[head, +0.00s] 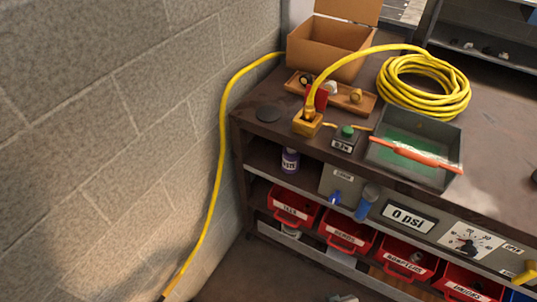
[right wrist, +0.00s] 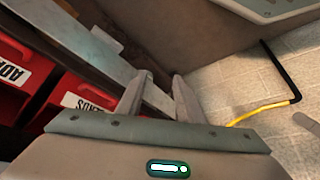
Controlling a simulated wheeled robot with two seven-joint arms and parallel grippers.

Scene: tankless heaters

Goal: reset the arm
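My right gripper (right wrist: 161,76) shows in the right wrist view with its two grey fingers apart and nothing between them. It is near the front of the workbench's lower shelf, beside the red bins. In the head view only a small grey piece of the right gripper (head: 343,298) shows at the bottom edge. My left gripper is in neither view.
A dark workbench (head: 490,135) holds a cardboard box (head: 315,58), a coiled yellow hose (head: 425,100) and a green-grey tray (head: 390,165). Red bins (head: 345,232) line the shelf below. A block wall (head: 110,120) stands left, with floor between.

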